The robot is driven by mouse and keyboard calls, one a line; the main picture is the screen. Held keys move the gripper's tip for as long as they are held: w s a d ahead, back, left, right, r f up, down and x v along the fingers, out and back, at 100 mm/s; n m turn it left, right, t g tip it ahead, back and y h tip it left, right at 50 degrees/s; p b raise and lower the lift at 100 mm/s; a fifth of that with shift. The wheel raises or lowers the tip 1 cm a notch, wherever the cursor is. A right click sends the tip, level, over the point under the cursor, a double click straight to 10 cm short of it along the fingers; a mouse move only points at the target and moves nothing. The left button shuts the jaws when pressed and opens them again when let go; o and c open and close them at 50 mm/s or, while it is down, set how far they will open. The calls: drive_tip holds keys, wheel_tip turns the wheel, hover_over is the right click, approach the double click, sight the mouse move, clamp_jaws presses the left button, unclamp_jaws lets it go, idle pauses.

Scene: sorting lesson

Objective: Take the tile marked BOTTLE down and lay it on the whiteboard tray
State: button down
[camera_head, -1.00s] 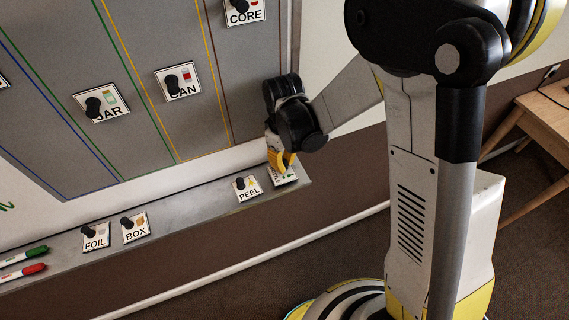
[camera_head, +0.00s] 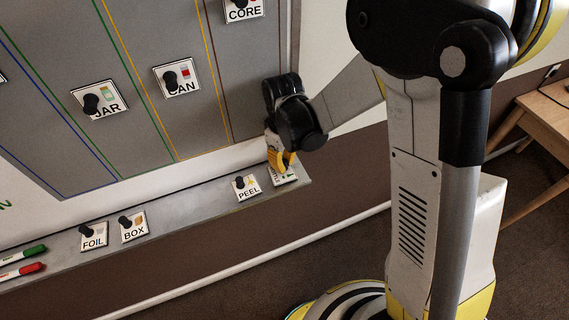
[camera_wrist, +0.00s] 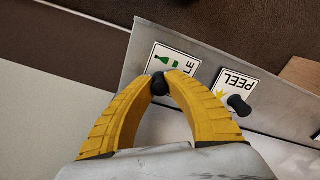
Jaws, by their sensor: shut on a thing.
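The BOTTLE tile (camera_wrist: 172,60) is a white square with a green bottle picture, a black knob and a partly covered word ending in LE. It lies at the end of the whiteboard tray (camera_head: 200,199), next to the PEEL tile (camera_head: 247,187). My gripper (camera_wrist: 160,84) is shut on the black knob of the BOTTLE tile, its yellow fingers on either side. In the head view the tile shows (camera_head: 287,178) just below my fingers, partly hidden by them. It appears flat on the tray; exact contact is hard to tell.
FOIL (camera_head: 94,236) and BOX (camera_head: 133,227) tiles lie farther left on the tray, with green (camera_head: 22,254) and red (camera_head: 22,271) markers beyond. JAR (camera_head: 100,99), CAN (camera_head: 177,77) and CORE (camera_head: 243,9) tiles hang on the board. A wooden table (camera_head: 545,120) stands at right.

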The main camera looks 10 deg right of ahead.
drive_tip(key=shift+w+f, duration=0.1)
drive_tip(key=shift+w, duration=0.15)
drive_tip(key=c, duration=1)
unclamp_jaws()
drive_tip(key=shift+o, duration=0.2)
drive_tip(key=shift+r, duration=0.2)
drive_tip(key=shift+a+r+p, duration=0.1)
drive_tip(key=shift+r+p, duration=2.25)
drive_tip(key=shift+r, duration=1.1)
